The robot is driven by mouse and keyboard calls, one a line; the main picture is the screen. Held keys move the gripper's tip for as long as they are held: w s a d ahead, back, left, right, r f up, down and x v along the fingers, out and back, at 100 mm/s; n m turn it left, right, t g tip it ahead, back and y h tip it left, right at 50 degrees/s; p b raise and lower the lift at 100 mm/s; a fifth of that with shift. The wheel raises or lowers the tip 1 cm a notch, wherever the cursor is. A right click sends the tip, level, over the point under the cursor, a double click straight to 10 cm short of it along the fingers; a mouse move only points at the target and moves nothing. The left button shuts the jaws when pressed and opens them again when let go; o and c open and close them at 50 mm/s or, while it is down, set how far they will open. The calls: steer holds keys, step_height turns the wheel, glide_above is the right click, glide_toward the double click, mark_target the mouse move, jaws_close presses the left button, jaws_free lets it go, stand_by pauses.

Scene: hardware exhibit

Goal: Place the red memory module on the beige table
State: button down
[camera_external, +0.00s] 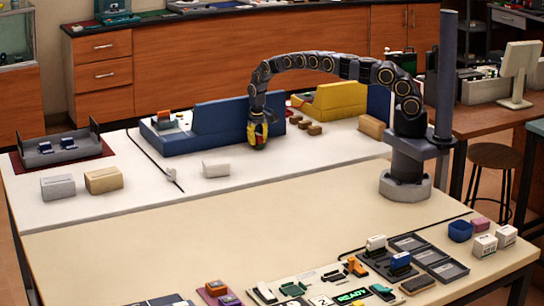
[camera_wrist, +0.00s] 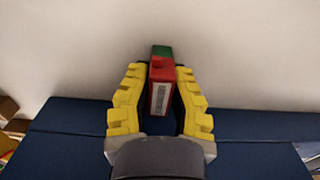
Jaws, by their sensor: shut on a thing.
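The red memory module (camera_wrist: 160,94) is a small red block with a pale label on its side and a green end. My gripper (camera_wrist: 158,88) has yellow padded fingers and is shut on it, one finger on each side. In the external view my gripper (camera_external: 258,138) points down over the white table part, in front of the blue stepped block. The module is mostly hidden by the fingers there. I cannot tell whether it touches the surface. The beige table (camera_external: 250,240) is the near surface, with a wide bare area in its middle.
The blue stepped block (camera_external: 225,118) and a yellow one (camera_external: 342,100) stand behind. Small brown blocks (camera_external: 305,126) lie right of my gripper. A white block (camera_external: 216,169) stands left of it. Trays and small parts (camera_external: 385,262) crowd the beige table's front right.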

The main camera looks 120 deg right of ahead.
steer(key=shift+f, duration=0.15)
steer(key=c, duration=1.1)
jaws_free()
steer(key=shift+c, duration=0.2)
